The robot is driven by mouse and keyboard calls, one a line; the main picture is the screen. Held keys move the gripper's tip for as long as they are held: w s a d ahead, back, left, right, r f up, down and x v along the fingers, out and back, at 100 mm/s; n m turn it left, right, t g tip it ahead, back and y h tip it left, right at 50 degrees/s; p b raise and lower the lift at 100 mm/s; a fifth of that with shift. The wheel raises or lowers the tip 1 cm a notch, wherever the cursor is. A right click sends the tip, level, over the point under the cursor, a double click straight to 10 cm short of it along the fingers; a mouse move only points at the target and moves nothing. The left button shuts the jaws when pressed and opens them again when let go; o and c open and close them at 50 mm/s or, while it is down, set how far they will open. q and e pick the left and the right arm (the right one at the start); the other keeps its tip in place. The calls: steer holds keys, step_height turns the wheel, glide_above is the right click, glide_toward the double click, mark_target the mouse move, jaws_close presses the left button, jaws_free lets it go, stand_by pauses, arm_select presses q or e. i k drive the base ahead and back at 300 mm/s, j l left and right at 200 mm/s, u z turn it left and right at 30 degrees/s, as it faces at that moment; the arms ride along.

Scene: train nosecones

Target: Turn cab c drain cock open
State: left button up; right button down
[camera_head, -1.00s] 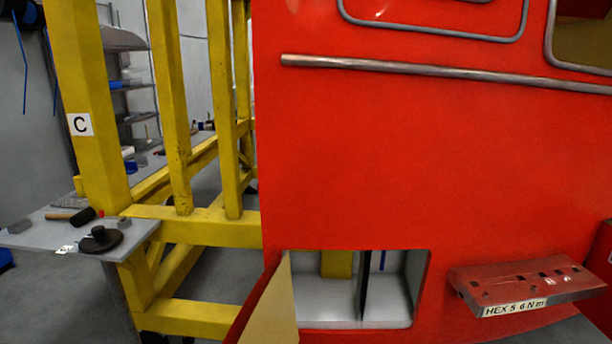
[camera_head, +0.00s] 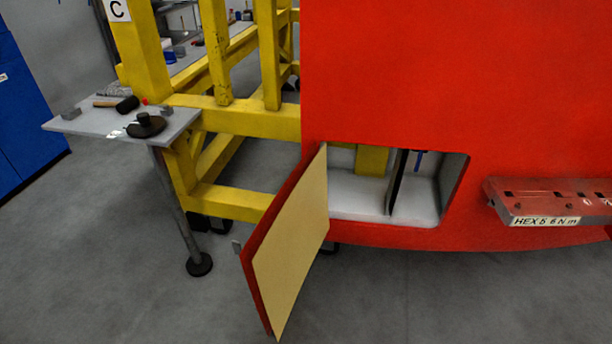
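The red cab nosecone (camera_head: 420,80) fills the right of the head view. A "C" label (camera_head: 117,10) is on the yellow frame beside it. A low hatch door (camera_head: 292,245), red outside and cream inside, hangs open from the left edge of a rectangular opening. Inside the opening is a white compartment (camera_head: 358,196) with a dark upright divider (camera_head: 397,182). A small blue part (camera_head: 419,160) shows at the top right of the compartment; I cannot tell whether it is the drain cock or how it is turned. Neither gripper is in view.
A yellow frame (camera_head: 240,118) stands behind and left of the cab. A grey shelf (camera_head: 90,121) holds a mallet (camera_head: 120,104) and a black round part (camera_head: 146,125). A red rack labelled "HEX 5 6 Nm" (camera_head: 550,200) juts out at right. Grey floor (camera_head: 400,300) in front is clear.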

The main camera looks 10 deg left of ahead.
mark_target(421, 152)
steer(key=j+z, duration=0.15)
steer(key=z, duration=0.25)
steer(key=i+j+z, duration=0.1)
steer(key=j+z, duration=0.65)
steer(key=j, duration=1.4)
steer(key=k+j, duration=0.15)
steer(key=k, duration=0.3)
steer(key=k+l, duration=0.45)
steer(key=i+l+u, duration=0.15)
steer(key=u, duration=0.3)
steer(key=i+l+u, duration=0.1)
steer(key=l+u, duration=0.3)
steer(key=i+l+u, duration=0.15)
steer(key=l, duration=0.25)
steer(key=i+l+u, duration=0.15)
steer(key=l, duration=0.3)
steer(key=i+l+u, duration=0.1)
steer(key=l, duration=0.35)
steer(key=i+l+u, duration=0.15)
steer(key=l, duration=0.3)
steer(key=l+u, duration=0.15)
steer(key=l, duration=0.35)
